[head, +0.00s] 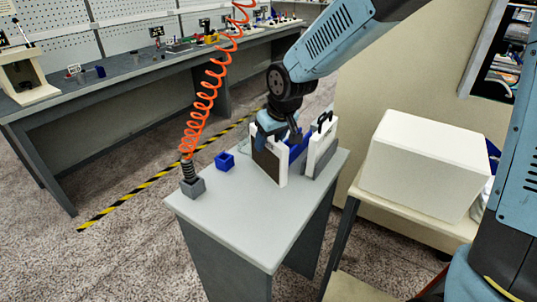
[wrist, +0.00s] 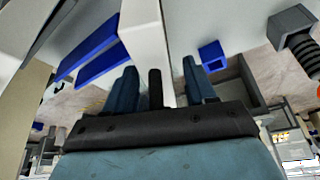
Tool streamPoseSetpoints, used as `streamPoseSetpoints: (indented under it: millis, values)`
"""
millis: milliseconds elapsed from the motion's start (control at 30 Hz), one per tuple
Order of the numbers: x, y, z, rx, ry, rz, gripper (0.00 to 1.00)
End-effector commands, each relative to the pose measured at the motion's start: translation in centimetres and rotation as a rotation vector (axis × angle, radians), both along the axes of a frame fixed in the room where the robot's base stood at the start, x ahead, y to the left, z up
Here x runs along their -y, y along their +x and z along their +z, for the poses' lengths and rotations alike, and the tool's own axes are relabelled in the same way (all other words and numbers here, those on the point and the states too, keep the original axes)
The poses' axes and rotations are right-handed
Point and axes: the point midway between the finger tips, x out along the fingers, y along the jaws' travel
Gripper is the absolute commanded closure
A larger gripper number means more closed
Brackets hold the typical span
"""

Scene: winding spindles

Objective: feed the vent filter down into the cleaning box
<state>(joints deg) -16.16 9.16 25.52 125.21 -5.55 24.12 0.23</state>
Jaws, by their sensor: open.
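A white-edged panel with a dark face, seemingly the vent filter (head: 284,170), stands upright on the grey table. Its white edge also shows in the wrist view (wrist: 147,42). My gripper (head: 277,134) is right above it, pointing down. In the wrist view my gripper (wrist: 160,68) has its blue fingers apart, one on each side of a dark upright piece, likely a handle. I cannot tell whether they touch it. A grey open-topped box (wrist: 252,84) shows beside the right finger; it may be the cleaning box, which I cannot identify surely.
A second white panel (head: 318,153) with a black handle stands to the right, blue panels (head: 298,148) between. A small blue open box (head: 225,161) and a grey block (head: 193,187) under an orange coiled hose (head: 203,98) stand left. The table front (head: 245,225) is clear. A white box (head: 420,165) stands right.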

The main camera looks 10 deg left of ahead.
Motion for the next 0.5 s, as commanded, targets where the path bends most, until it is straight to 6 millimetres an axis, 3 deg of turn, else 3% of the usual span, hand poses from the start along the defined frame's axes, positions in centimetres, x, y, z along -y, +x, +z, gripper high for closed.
streamPoseSetpoints:
  millis: [67,500]
  values:
    - [0.00,-0.03,-0.02,-0.001,-0.001,0.000,0.48]
    - [-0.02,-0.06,-0.01,-0.001,0.000,0.001,0.90]
